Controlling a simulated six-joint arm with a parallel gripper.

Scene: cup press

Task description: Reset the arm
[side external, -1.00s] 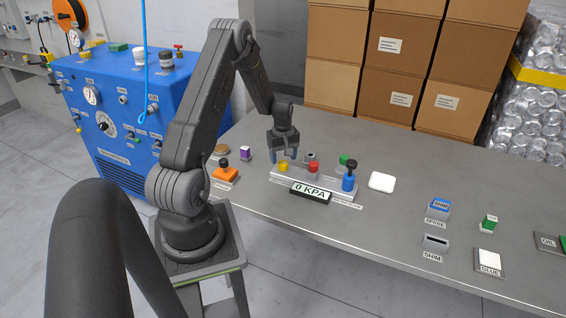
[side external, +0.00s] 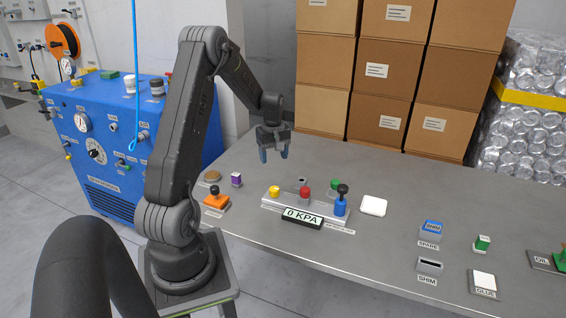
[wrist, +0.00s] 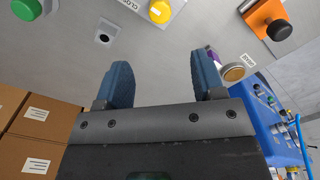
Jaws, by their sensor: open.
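My gripper (side external: 273,154) is open and empty. It hangs in the air above the back of the grey bench, with its fingers pointing down. In the wrist view its two blue fingers (wrist: 164,85) stand apart with only bare bench between them. The press fixture (side external: 264,203) lies on the bench below and in front of it. The fixture carries a yellow knob (side external: 274,191), a red knob (side external: 305,193) and a blue part with a black knob (side external: 341,200). A display in front (side external: 303,218) reads 0 KPA.
Left of the fixture are an orange block with a black knob (side external: 215,201), a purple block (side external: 236,180) and a round brown disc (side external: 212,176). A white pad (side external: 374,205) lies to the right. Cardboard boxes (side external: 378,83) stand behind. A blue machine (side external: 110,140) is at left.

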